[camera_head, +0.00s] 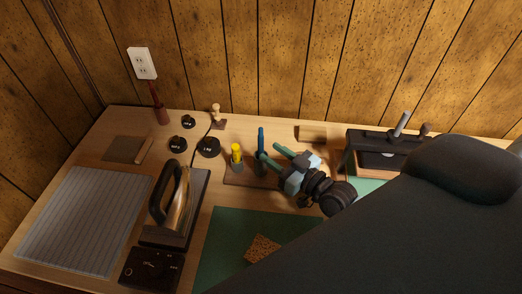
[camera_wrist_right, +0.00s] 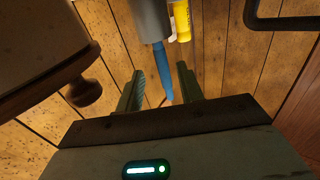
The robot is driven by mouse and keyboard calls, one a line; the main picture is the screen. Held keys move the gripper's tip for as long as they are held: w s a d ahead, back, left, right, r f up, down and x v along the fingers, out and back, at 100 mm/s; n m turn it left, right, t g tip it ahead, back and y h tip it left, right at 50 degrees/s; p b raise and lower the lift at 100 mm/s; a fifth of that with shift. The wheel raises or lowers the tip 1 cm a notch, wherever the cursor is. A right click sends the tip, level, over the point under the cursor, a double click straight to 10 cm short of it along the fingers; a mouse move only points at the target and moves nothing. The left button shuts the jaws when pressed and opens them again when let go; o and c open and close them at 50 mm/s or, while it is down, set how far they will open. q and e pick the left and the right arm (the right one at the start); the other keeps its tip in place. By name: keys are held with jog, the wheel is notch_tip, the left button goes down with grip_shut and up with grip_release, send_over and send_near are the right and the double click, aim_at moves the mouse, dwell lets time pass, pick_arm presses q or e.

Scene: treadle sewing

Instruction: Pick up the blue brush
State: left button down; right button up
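The blue brush (camera_head: 261,138) stands upright in a grey holder (camera_head: 260,162) at the back middle of the table. My right gripper (camera_head: 270,150) is open, its two teal fingers pointing toward the brush from the right. In the right wrist view, which looks upside down, the blue handle (camera_wrist_right: 164,75) shows between the spread fingers of the right gripper (camera_wrist_right: 160,88), with a gap on each side. I cannot tell how deep the handle sits between the fingers. My left gripper is not in view.
A yellow-topped tool (camera_head: 236,152) stands close left of the brush. An iron (camera_head: 176,203), black round weights (camera_head: 208,147) and a control box (camera_head: 152,269) lie to the left. A dark caddy (camera_head: 371,138) stands to the right. A green mat (camera_head: 225,235) lies in front.

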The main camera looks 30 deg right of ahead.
aim_at(261, 147)
jog(key=x, duration=0.5)
jog(key=shift+a+f, duration=0.1)
jog(key=shift+a, duration=0.1)
jog(key=shift+s, duration=0.1)
grip_shut()
